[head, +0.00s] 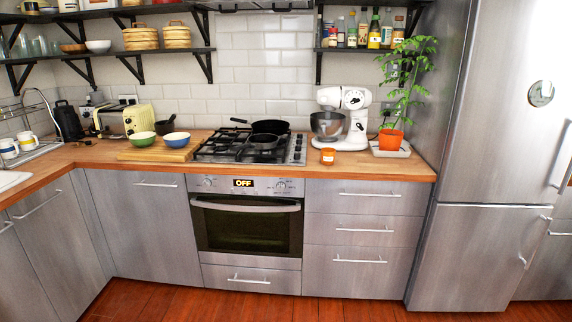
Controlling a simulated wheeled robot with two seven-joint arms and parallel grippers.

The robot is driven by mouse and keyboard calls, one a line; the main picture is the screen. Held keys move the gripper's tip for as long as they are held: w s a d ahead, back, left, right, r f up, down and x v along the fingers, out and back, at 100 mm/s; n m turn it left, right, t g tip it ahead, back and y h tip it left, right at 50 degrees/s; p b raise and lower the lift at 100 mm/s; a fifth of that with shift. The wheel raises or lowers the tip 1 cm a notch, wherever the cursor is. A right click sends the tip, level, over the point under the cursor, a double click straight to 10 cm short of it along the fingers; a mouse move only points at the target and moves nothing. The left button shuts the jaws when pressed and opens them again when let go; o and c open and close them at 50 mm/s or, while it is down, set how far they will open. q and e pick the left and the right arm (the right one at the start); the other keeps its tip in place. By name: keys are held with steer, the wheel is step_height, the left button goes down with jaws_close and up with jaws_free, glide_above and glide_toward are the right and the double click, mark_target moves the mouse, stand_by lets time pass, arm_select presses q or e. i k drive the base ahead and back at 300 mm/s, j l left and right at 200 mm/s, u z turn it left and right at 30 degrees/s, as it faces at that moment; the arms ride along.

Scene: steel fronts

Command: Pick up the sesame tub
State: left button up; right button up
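A small orange tub with a pale label (328,157), which I take to be the sesame tub, stands upright near the front edge of the wooden counter (345,172). It is right of the hob and in front of the white stand mixer (353,130). Its label is too small to read. Neither of my grippers is in view.
A gas hob (215,150) with black pans lies left of the tub. A potted plant (391,139) stands on a tray to the right, beside the tall steel fridge (480,110). Bowls (177,139) sit on a board further left. The floor in front is clear.

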mark_target(328, 154)
steer(key=i+z, duration=0.1)
steer(key=i, duration=0.6)
steer(key=i+j+z, duration=0.1)
steer(key=i, duration=0.6)
steer(key=i+j, duration=0.2)
steer(key=i, duration=0.45)
steer(key=l+z, duration=0.05)
